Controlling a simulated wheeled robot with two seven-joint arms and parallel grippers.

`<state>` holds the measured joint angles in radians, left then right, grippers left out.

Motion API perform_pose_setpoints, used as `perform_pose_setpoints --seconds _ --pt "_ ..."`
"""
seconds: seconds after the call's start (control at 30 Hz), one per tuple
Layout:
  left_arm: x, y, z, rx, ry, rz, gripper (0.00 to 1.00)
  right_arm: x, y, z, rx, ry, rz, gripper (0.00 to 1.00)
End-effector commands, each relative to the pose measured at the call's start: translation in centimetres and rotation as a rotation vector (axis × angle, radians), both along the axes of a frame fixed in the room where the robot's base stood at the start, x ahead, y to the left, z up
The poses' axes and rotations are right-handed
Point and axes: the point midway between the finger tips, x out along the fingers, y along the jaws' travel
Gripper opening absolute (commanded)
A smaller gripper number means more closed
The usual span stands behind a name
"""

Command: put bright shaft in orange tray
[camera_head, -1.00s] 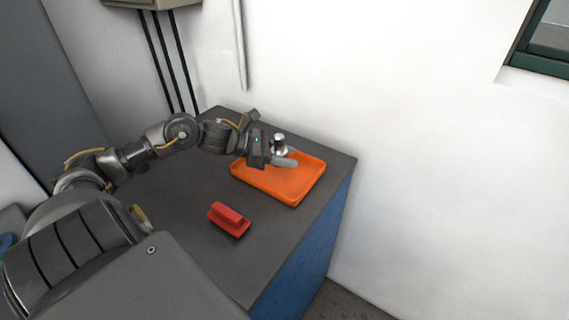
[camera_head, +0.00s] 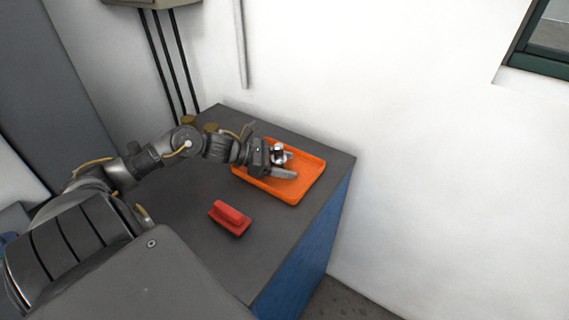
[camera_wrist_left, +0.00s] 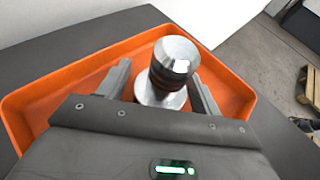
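The bright shaft (camera_head: 278,152) is a shiny metal cylinder with a darker band and a wider lower collar. It stands roughly upright inside the orange tray (camera_head: 312,184). In the left wrist view, the shaft (camera_wrist_left: 173,62) is between the two fingers of my left gripper (camera_wrist_left: 162,88), with the orange tray (camera_wrist_left: 62,83) around and below. The fingers are apart, with narrow gaps beside the shaft. In the head view, my left gripper (camera_head: 285,165) is low over the tray. The shaft's foot is hidden. My right gripper is not in view.
A red block with a raised handle-like top (camera_head: 230,217) lies on the dark tabletop (camera_head: 190,224), nearer than the tray. The white wall (camera_head: 420,150) rises behind the table. The table's right edge runs close past the tray.

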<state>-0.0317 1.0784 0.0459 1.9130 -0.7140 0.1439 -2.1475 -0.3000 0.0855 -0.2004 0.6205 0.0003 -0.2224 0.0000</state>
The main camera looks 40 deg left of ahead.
Motion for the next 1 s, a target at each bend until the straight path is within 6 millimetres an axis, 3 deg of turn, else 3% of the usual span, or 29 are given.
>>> perform_pose_setpoints --seconds 0.37,0.7,1.0 --pt "-0.4 0.5 0.2 0.002 0.001 0.003 0.65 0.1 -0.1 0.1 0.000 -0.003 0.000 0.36" --pt "-3.6 3.4 1.9 0.001 0.005 0.002 0.65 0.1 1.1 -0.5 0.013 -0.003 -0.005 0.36" --pt "-6.4 6.0 3.8 -0.001 0.003 0.001 0.65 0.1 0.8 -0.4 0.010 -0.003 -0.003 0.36"
